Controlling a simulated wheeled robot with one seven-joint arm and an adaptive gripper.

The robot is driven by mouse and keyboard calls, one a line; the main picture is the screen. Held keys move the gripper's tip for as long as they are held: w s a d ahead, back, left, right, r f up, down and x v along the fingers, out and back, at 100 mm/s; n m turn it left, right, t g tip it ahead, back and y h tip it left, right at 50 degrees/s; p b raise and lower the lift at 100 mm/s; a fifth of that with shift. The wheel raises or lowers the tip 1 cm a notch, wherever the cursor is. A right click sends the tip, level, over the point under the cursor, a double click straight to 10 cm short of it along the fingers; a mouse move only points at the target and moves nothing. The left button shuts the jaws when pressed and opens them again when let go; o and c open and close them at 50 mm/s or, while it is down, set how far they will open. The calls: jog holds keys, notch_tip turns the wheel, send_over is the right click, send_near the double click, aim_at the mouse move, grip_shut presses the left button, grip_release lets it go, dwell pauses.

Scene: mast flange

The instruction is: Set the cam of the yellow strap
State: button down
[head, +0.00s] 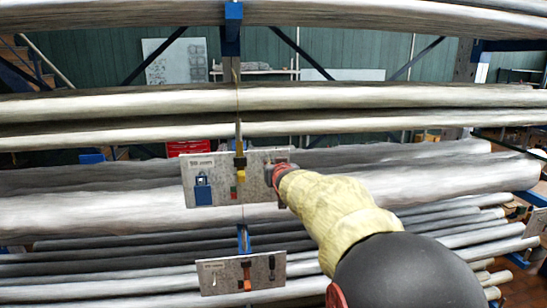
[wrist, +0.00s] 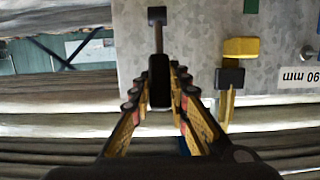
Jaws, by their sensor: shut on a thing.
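The yellow strap (head: 238,98) runs up from the upper grey plate (head: 212,168) in the head view. Its yellow block (wrist: 240,48) and black piece (wrist: 230,77) sit on the plate in the wrist view, right of my fingers. My gripper (wrist: 158,92) is shut on a black handle (wrist: 158,70), which has a thin stem leading to a black square block (wrist: 157,15) on the plate. In the head view my gripper (head: 279,172) is at the plate's right end, right of the strap; its fingertips and the handle are mostly hidden there.
A lower plate (head: 221,278) carries an orange part (head: 247,283) and a dark handle (head: 271,266). Long grey bars (head: 100,212) fill the rack behind and around the plates.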

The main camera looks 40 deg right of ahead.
jog(key=shift+w+d+p, duration=0.1)
jog(key=shift+w+p, duration=0.05)
jog(key=shift+p, duration=0.65)
jog(key=c, duration=1.7)
grip_release()
jog(key=shift+y, duration=0.3)
jog(key=v, duration=1.2)
jog(key=shift+r, duration=0.15)
jog(key=shift+w, duration=0.1)
